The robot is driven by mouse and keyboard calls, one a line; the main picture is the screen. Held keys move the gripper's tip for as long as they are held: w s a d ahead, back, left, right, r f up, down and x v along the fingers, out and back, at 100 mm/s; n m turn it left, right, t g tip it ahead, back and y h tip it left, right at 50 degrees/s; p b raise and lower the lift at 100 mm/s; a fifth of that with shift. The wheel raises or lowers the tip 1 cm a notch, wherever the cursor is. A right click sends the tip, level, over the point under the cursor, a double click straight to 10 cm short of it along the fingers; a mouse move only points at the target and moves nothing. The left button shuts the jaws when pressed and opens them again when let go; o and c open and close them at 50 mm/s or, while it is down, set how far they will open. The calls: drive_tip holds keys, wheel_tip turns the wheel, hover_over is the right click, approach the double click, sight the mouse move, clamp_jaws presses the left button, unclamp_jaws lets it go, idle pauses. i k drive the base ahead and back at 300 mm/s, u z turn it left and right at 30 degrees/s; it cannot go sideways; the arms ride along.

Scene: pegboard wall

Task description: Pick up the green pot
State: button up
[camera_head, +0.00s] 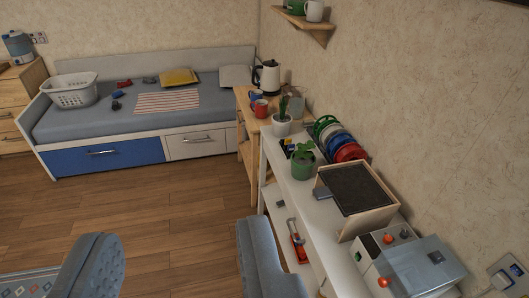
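The green pot (301,170) with a leafy green plant stands upright on a long white table (300,194) along the right wall. It is near the middle of the picture, between a white pot with a cactus (282,127) behind it and a dark-topped wooden box or stand (357,188) in front of it. My gripper does not show in this view. Nothing is seen touching the green pot.
A rack of coloured plates (347,146) stands close behind the pot on its right. A grey-blue padded seat (262,262) rises left of the table; another (95,266) is at lower left. Wood floor (180,215) between is clear. A daybed (125,125) fills the back.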

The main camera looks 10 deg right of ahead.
sight(303, 161)
drive_tip(key=u, duration=0.15)
drive_tip(key=i, duration=1.85)
drive_tip(key=z, duration=0.65)
